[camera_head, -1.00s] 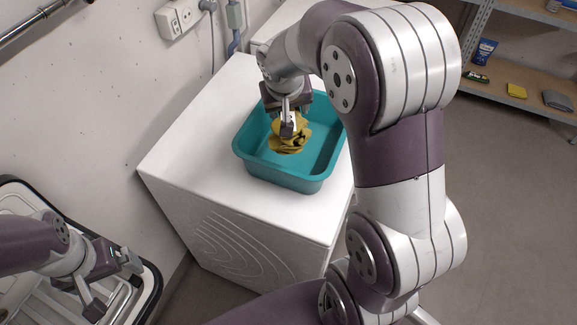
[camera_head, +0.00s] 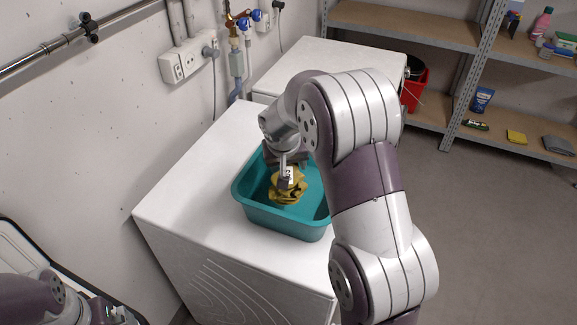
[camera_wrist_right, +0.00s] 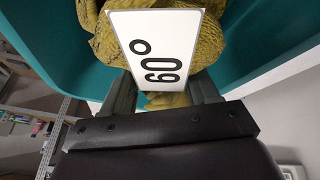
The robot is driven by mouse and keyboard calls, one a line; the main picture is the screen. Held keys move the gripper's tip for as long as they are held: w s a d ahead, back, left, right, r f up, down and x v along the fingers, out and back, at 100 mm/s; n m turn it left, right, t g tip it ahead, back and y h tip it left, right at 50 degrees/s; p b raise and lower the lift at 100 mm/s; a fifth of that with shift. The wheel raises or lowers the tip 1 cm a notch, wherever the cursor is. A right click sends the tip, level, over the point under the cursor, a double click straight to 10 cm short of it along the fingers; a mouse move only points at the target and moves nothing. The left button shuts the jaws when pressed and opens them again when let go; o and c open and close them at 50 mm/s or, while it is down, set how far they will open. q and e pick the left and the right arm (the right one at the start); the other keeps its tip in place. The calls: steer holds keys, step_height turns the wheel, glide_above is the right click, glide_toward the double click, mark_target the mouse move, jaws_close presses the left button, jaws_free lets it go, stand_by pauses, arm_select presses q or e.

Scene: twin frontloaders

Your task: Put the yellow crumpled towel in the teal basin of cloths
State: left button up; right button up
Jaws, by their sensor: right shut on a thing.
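The yellow crumpled towel (camera_head: 287,194) is inside the teal basin (camera_head: 268,217), which stands on a white front-loading machine (camera_head: 185,195). My right gripper (camera_head: 287,180) points down into the basin and is shut on the towel. In the right wrist view the towel (camera_wrist_right: 210,42) lies between and beyond the fingers, with the teal basin wall (camera_wrist_right: 268,30) around it. A white tag (camera_wrist_right: 157,48) marked 60° covers part of the towel there. No other cloth shows in the basin; my right arm hides part of its right side. My left gripper (camera_head: 118,314) is cut off at the bottom left.
A second white machine (camera_head: 325,58) stands behind, with a red bucket (camera_head: 414,90) beside it. Pipes and a socket box (camera_head: 187,62) are on the left wall. Metal shelves (camera_head: 400,22) with bottles and cloths stand at the back right. Floor at right is clear.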

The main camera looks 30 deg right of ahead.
steer(key=shift+w+f, duration=0.1)
steer(key=shift+f, duration=0.35)
steer(key=shift+d+f, duration=0.1)
steer(key=shift+f, duration=0.1)
steer(key=o, duration=1.1)
steer(key=shift+f+b, duration=0.1)
steer(key=shift+b, duration=0.2)
steer(key=o, duration=0.5)
steer(key=shift+c, duration=0.2)
steer(key=shift+r+p, duration=0.45)
steer(key=shift+p, duration=0.05)
steer(key=v, duration=1.1)
steer(key=shift+r, duration=0.3)
